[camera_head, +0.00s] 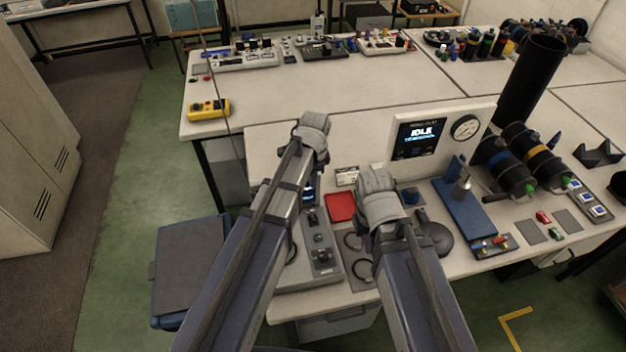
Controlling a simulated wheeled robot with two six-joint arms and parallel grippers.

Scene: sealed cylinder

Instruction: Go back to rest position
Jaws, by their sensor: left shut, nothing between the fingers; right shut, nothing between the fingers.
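My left gripper (312,127) is a grey hand-like end at the tip of the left arm. It is shut and empty, held over the left part of the bench (268,140). My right gripper (376,184) is also shut and empty. It is over the front part of the bench, just right of a red square pad (340,207). My forearms hide part of the bench front and of a grey control box (319,257).
A panel with a lit screen and a dial (466,128) stands behind my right gripper. Blue-banded and yellow-banded cylinders (535,155) and a tall black tube (531,80) are at right. A yellow meter (208,109) lies on the back table. A blue bin (190,262) stands at left.

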